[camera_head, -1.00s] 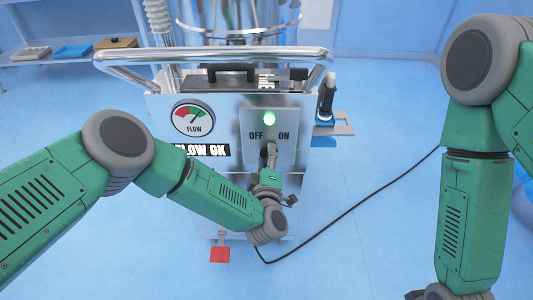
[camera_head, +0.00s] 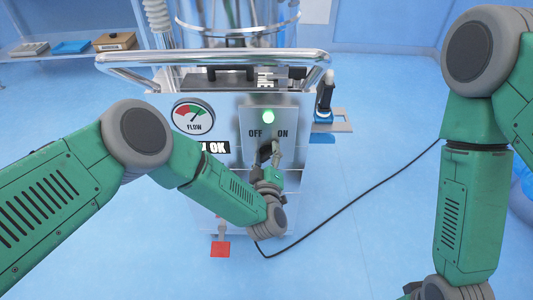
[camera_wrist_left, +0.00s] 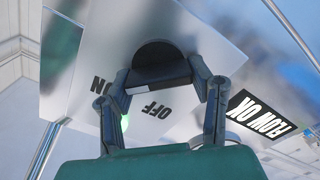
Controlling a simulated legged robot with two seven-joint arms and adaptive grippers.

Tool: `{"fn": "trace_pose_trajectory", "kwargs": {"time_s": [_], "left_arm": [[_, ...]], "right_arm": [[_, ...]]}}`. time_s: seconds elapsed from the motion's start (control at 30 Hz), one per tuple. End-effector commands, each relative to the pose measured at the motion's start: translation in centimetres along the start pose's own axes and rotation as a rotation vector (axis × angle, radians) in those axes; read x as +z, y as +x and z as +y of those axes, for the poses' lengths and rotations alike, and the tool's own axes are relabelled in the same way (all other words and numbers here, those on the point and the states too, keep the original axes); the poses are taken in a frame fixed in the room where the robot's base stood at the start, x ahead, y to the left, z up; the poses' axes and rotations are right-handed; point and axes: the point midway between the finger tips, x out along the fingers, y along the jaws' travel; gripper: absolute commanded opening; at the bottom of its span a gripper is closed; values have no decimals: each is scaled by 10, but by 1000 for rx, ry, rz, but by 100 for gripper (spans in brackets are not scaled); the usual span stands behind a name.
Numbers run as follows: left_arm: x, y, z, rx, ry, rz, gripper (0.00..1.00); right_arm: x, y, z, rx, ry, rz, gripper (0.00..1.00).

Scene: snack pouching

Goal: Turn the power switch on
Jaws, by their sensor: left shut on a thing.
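The power switch is a black knob (camera_head: 265,149) on a silver plate (camera_head: 247,119) marked OFF and ON, on the front of the steel machine. In the left wrist view the knob (camera_wrist_left: 155,55) sits between the two fingers of the left gripper (camera_wrist_left: 165,84). The fingers partly hide the knob in the head view, and I cannot tell exactly which way it points. My right gripper is out of view; only its arm shows.
A metal handrail (camera_head: 215,57) crosses above. A red pedal (camera_head: 220,249) and black cable (camera_head: 350,208) lie below. Open floor surrounds the machine.

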Motion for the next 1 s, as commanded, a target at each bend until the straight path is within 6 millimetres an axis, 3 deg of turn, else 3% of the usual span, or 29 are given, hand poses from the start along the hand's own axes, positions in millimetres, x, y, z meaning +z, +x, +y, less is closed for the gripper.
{"fn": "trace_pose_trajectory", "kwargs": {"time_s": [0.17, 0.2, 0.27, 0.67, 0.77, 1.0], "left_arm": [[7, -5, -4, -8, 2, -20, 19], [7, -5, -4, -8, 2, -20, 51], [6, -5, -4, -7, 1, -18, 69], [2, -8, -1, -2, -1, -7, 69], [2, -22, -1, -2, -1, -9, 69], [4, -73, -1, -3, 1, -13, 69]], "right_arm": [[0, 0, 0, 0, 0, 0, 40], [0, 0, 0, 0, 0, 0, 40], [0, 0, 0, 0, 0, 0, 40], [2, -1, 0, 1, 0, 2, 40], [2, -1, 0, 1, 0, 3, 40], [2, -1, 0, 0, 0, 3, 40]]}}
